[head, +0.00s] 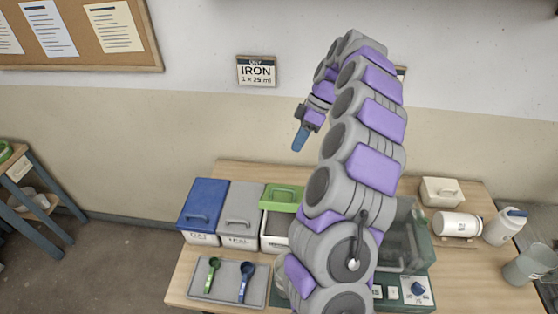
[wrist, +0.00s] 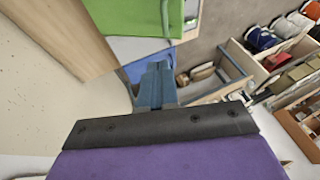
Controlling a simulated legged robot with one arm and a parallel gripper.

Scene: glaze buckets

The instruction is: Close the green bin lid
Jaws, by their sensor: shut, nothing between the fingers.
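The green bin lid (head: 282,206), with a green handle, sits over the back part of a white bin (head: 274,243) on the table. The front part of that bin looks uncovered, though my arm hides its right side. The green lid is also large at the top of the wrist view (wrist: 130,18), with its handle at the right edge. My gripper (head: 299,139) has blue fingers and is up in the air above and behind the bins, pointing down, apart from the lid. Its fingers (wrist: 155,82) are shut together and empty.
A blue-lidded bin (head: 205,200) and a grey-lidded bin (head: 239,208) stand left of the green one. A tray (head: 229,292) with two scoops lies in front.

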